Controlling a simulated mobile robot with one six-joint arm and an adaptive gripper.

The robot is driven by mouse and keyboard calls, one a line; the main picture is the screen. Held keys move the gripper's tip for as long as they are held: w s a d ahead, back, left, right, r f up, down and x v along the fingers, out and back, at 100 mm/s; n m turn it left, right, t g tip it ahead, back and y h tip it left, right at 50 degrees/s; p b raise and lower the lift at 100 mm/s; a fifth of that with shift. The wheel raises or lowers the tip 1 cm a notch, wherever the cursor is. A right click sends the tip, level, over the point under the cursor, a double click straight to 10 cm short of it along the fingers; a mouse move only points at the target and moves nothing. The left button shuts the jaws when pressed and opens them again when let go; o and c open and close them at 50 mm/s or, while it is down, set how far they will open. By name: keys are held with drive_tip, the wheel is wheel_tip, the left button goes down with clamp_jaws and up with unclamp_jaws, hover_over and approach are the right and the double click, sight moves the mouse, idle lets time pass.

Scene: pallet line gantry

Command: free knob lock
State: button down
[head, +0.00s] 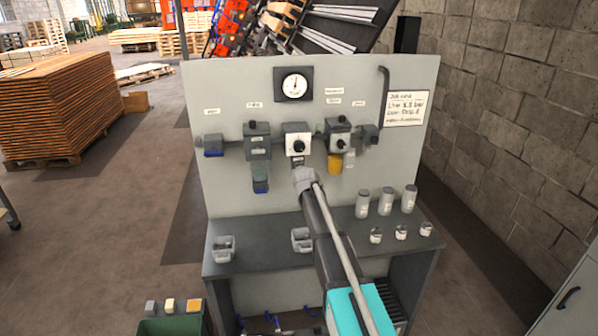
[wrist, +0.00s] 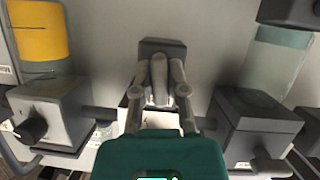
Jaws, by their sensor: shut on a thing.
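The middle unit on the upright panel has a white face (head: 297,146) with a round black dial. A dark grey knob (head: 298,161) hangs under it, partly hidden by my gripper in the head view. In the wrist view the dark knob (wrist: 160,45) shows just beyond my fingertips. My gripper (head: 305,179) is at the knob from below and in front. In the wrist view my gripper (wrist: 160,80) has its two fingers close together, shut on the knob. The contact itself and the lock's state are hard to see.
A unit with a clear greenish bowl (head: 260,180) is on the left, and one with a yellow bowl (head: 334,163) on the right. A round gauge (head: 294,84) is above. Grey canisters (head: 386,201), small jars and two holders (head: 223,248) stand on the bench (head: 265,262).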

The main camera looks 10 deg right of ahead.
drive_tip(key=shift+m+y, duration=0.4)
drive_tip(key=shift+m, duration=0.2)
drive_tip(key=c, duration=0.7)
unclamp_jaws()
drive_tip(key=shift+o, duration=0.2)
drive_tip(key=s+f+g, duration=0.3)
drive_tip(key=s+g, duration=0.1)
drive_tip(key=s, duration=1.1)
drive_tip(key=s+f+g, duration=0.4)
drive_tip(key=s+g, duration=0.1)
drive_tip(key=s, duration=1)
drive_tip(key=s+f+g, duration=0.4)
drive_tip(key=s, duration=1.1)
drive_tip(key=shift+s+a+f+g, duration=0.15)
drive_tip(key=shift+s+f+g, duration=0.05)
drive_tip(key=shift+f+g, duration=0.1)
